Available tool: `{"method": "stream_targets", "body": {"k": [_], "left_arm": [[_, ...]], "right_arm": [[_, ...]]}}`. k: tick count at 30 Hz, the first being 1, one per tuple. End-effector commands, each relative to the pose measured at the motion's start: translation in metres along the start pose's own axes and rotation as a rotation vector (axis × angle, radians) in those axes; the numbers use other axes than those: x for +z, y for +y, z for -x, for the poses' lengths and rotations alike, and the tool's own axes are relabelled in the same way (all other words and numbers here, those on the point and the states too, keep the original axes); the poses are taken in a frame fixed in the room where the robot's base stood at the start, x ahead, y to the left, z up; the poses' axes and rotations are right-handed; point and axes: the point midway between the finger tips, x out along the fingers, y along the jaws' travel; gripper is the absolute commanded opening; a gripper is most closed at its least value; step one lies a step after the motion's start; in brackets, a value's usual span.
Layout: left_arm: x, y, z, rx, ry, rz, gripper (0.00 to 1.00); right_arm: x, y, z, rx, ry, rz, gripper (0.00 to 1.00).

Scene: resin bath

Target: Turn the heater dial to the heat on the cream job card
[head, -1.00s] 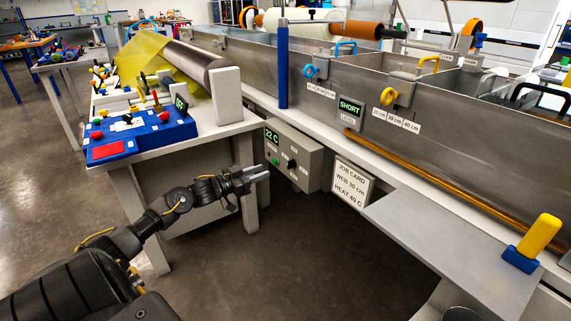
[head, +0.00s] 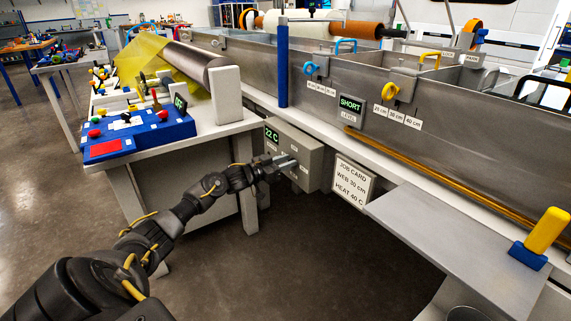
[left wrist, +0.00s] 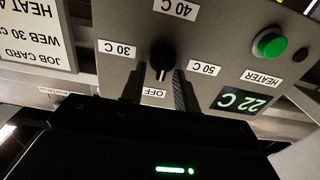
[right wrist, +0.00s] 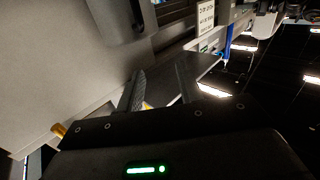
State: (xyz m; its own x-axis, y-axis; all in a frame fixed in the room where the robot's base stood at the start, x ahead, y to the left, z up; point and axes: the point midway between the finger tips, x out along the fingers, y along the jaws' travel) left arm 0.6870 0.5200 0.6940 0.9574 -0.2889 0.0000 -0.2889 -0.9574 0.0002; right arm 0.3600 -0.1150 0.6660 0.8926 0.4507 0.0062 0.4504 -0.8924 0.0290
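The heater dial (left wrist: 160,58) is a black knob on the grey heater box (head: 304,155). In the left wrist view its white mark points toward OFF; 30 C, 40 C and 50 C labels surround it. My left gripper (head: 287,161) is at the box front. Its fingers (left wrist: 158,88) are open, one either side of the knob in the picture; I cannot tell whether they touch it. The display (left wrist: 241,100) reads 22 C. The cream job card (head: 351,181) reads WEB 30 cm, HEAT 40 C. My right gripper (right wrist: 160,90) is open and empty.
A green button (left wrist: 269,43) sits by the HEATER label. A table with a blue control panel (head: 140,133) stands left of the box. A grey shelf (head: 450,235) with a yellow-and-blue block (head: 540,240) juts out at right. The steel bath (head: 440,125) runs above.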

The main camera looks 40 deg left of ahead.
Motion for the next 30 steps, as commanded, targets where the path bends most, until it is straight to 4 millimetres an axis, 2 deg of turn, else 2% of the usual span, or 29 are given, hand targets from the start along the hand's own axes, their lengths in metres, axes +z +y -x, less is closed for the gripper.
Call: {"method": "stream_targets", "body": {"k": [8, 14, 24, 30], "left_arm": [[0.0, 0.0, -0.001, -0.001, 0.0, 0.0, 0.31], [0.0, 0.0, -0.001, -0.001, 0.0, 0.0, 0.05], [0.0, 0.001, 0.0, 0.0, -0.001, -0.053, 0.04], [0.0, 0.002, 0.0, 0.0, -0.002, -0.178, 0.04]], "right_arm": [[-0.001, -0.001, 0.0, -0.002, 0.005, 0.0, 0.36], [-0.001, 0.0, 0.0, -0.001, 0.004, 0.0, 0.36], [0.002, 0.001, 0.0, 0.004, -0.019, -0.001, 0.36], [0.016, 0.009, 0.003, 0.026, -0.11, -0.002, 0.36]]}}
